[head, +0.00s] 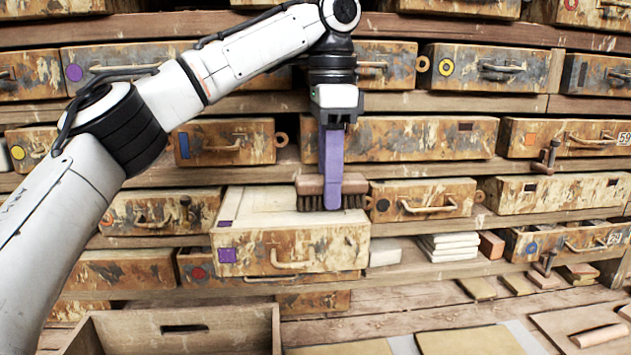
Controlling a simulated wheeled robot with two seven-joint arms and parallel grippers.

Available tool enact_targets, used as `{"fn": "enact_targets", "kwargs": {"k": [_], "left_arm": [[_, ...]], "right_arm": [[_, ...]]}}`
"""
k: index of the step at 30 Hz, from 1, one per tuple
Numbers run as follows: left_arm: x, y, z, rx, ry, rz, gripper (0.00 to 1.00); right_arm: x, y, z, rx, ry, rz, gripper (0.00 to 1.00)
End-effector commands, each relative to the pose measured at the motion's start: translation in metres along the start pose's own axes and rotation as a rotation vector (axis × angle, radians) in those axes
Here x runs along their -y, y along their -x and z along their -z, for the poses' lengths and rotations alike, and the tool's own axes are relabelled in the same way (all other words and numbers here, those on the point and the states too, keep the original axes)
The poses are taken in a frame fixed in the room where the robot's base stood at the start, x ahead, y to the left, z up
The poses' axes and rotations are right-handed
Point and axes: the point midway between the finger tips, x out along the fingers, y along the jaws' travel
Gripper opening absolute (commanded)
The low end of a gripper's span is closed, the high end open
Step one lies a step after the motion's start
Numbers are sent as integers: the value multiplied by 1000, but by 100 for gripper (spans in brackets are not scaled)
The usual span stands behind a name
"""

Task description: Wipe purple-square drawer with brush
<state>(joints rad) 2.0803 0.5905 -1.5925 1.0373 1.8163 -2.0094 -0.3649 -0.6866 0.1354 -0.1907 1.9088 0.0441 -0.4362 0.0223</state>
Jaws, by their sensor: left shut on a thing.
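The purple-square drawer (345,248) juts out from the lower middle of the shelf wall. It has a purple square on the left of its worn front, a handle, and a pale top. My left gripper (332,193) points straight down over the right part of that top, shut on the brush (307,186). The brush has a brown block with dark bristles pointing down. The bristles are at the drawer's top near its front edge; whether they touch it is hard to tell. A purple finger hides the middle of the brush. My right gripper is not in view.
Other worn drawers, such as one with a yellow ring (487,67), fill the shelves around. White tiles (447,243) are stacked right of the purple-square drawer. An open wooden box (180,342) stands below at the front left. Flat boards (470,342) lie at the front right.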

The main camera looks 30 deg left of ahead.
Motion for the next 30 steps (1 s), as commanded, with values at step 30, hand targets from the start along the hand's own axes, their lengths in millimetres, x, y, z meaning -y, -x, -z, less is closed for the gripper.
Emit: {"fn": "enact_targets", "kwargs": {"k": [30], "left_arm": [[1,-8,-43,8,4,-4,18]], "right_arm": [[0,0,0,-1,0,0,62]]}}
